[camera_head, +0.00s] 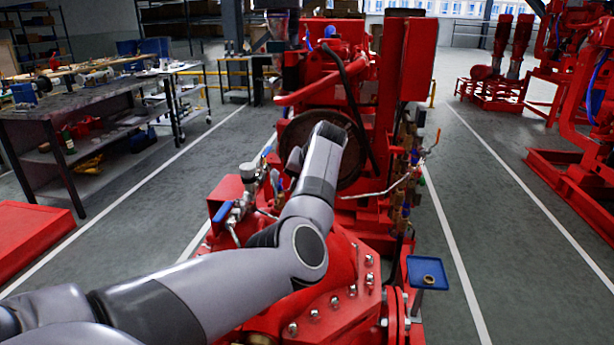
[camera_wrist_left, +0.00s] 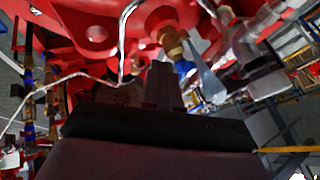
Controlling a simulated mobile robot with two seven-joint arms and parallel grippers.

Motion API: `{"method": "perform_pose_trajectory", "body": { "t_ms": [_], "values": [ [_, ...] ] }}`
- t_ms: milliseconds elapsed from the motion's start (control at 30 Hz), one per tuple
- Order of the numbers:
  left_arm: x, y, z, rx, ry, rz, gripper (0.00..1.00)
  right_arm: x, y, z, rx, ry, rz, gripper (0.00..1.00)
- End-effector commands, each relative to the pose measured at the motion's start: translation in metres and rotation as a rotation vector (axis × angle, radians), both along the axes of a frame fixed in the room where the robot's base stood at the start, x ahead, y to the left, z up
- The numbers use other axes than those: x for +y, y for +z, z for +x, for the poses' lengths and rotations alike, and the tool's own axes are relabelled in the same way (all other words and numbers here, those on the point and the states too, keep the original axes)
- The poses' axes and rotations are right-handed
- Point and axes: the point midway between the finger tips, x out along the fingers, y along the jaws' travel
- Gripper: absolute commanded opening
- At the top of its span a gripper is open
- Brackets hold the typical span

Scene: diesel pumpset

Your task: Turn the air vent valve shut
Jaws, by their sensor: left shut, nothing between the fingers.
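My left arm reaches in from the lower left over the red pumpset (camera_head: 345,260). In the left wrist view my left gripper (camera_wrist_left: 162,75) shows as dark fingers held together, with nothing between them. Just beyond its tips is a brass valve fitting (camera_wrist_left: 171,42) with a blue part (camera_wrist_left: 185,68) and a grey lever (camera_wrist_left: 207,78) beside it. The fingertips look close to this fitting; I cannot tell whether they touch. In the head view a blue-handled valve (camera_head: 222,212) stands left of my forearm. I cannot tell which valve is the air vent. My right gripper is not in view.
Thin pipes (camera_wrist_left: 75,76) cross in front of the red casting in the left wrist view. A small blue tray (camera_head: 427,272) is at the lower right. A workbench (camera_head: 60,105) stands at the left.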

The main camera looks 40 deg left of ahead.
Motion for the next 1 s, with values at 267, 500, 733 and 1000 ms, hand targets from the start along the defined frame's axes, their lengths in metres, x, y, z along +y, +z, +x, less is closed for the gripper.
{"method": "perform_pose_trajectory", "body": {
  "t_ms": [267,500,733,1000],
  "values": [
    [0.024,0.002,-0.010,-0.001,0.001,0.001,0.00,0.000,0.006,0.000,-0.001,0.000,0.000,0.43],
    [0.025,0.001,-0.011,-0.001,0.000,0.003,0.00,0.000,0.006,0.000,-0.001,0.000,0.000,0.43],
    [0.026,0.002,-0.011,0.000,-0.004,0.002,0.00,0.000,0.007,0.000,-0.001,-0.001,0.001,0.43],
    [0.033,0.002,-0.008,0.001,-0.034,0.002,0.00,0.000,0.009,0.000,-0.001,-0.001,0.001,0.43]
  ]
}}
